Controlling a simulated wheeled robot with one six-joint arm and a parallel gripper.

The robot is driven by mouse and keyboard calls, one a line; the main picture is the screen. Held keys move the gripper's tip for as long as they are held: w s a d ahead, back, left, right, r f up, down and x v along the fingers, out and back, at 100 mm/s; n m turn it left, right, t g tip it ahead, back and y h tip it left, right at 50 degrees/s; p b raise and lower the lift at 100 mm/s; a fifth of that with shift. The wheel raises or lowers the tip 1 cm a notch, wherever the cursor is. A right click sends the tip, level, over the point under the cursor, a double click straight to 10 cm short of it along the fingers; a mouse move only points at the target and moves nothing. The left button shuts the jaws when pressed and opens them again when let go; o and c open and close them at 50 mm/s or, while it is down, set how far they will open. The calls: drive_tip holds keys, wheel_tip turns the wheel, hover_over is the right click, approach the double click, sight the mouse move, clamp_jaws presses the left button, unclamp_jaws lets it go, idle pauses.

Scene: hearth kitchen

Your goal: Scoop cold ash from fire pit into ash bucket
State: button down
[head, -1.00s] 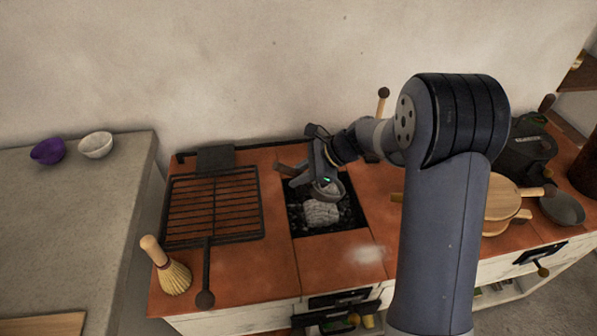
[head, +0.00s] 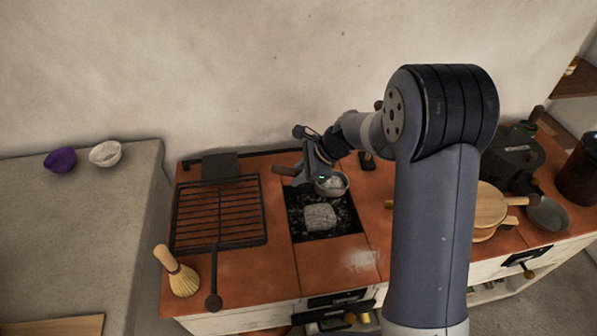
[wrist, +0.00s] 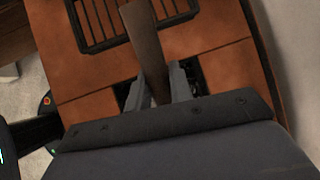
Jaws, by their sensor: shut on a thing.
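My gripper (head: 316,172) is shut on the wooden handle (head: 287,171) of a small scoop, above the back of the fire pit. In the wrist view the brown handle (wrist: 146,45) runs between the fingers (wrist: 160,88). The scoop's round metal bowl (head: 341,188) is held roughly level, with pale grey stuff inside that looks like ash. The fire pit (head: 346,223) is a dark square opening in the terracotta top. A pale grey heap of ash (head: 320,217) lies in it among black coals. A dark bucket-like vessel (head: 580,172) stands at the far right, partly cut off.
A black grill rack (head: 218,214) lies left of the pit, with a straw brush (head: 181,277) in front of it. Wooden lids (head: 488,207), a small pan (head: 547,215) and a dark pot (head: 512,158) crowd the right side. Two bowls sit on the left counter (head: 90,220).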

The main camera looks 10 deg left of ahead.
drive_tip(key=shift+r+t+h+p, duration=0.15)
drive_tip(key=shift+r+h+p, duration=0.4)
drive_tip(key=shift+r+p, duration=1.5)
drive_tip(key=shift+r+t+h+p, duration=0.15)
drive_tip(key=shift+r+h+p, duration=0.4)
drive_tip(key=shift+r+p, duration=1.4)
drive_tip(key=shift+f+p, duration=0.65)
drive_tip(key=shift+f, duration=0.1)
